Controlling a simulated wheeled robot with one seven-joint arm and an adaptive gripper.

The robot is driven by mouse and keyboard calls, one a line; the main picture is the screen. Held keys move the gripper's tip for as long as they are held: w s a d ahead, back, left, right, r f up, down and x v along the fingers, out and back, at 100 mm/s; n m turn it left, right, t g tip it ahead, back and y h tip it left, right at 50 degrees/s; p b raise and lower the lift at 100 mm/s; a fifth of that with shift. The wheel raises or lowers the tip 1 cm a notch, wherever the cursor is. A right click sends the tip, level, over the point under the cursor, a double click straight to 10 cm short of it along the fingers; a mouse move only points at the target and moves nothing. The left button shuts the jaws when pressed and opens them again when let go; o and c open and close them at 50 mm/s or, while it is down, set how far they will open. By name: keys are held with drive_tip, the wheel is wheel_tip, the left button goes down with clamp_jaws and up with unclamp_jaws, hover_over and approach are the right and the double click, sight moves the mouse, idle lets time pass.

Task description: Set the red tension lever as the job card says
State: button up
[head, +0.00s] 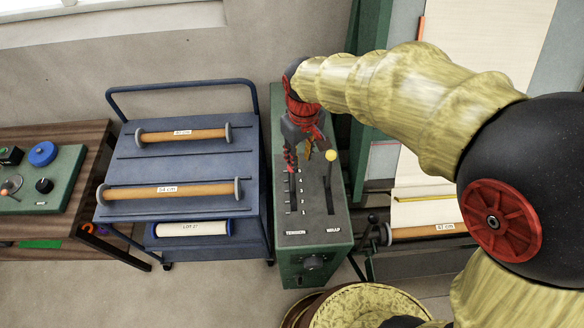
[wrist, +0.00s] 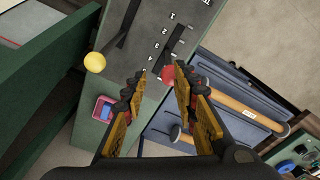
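The red tension lever's knob (wrist: 167,76) shows in the wrist view between my two fingertips, near the high-number end of its numbered slot. My gripper (wrist: 160,78) is open around it, with the right fingertip closer to the knob; I cannot tell whether it touches. In the head view my gripper (head: 299,158) hangs over the far end of the tension slot and mostly hides the red lever. The green lever console (head: 303,248) carries TENSION and WRAP labels. No readable job card shows.
The yellow-knobbed wrap lever (head: 330,156) stands just right of my gripper. A blue cart (head: 190,148) with labelled rolls is left of the console. A wooden bench (head: 84,160) with a green panel is farther left. A machine with pale sheet (head: 430,208) stands right.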

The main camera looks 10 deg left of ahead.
sight(292, 180)
drive_tip(key=shift+s+a+f+n+p, duration=0.1)
drive_tip(key=shift+a+f+n+p, duration=0.1)
drive_tip(key=shift+a, duration=0.3)
drive_tip(key=shift+a+f+n+p, duration=0.1)
drive_tip(key=shift+a+f+p, duration=0.05)
drive_tip(key=shift+a, duration=0.35)
drive_tip(key=shift+f, duration=0.3)
wheel_tip(292, 180, down, 12)
drive_tip(key=shift+r+b, duration=0.25)
drive_tip(key=shift+b, duration=0.05)
drive_tip(key=shift+c, duration=0.2)
clamp_jaws()
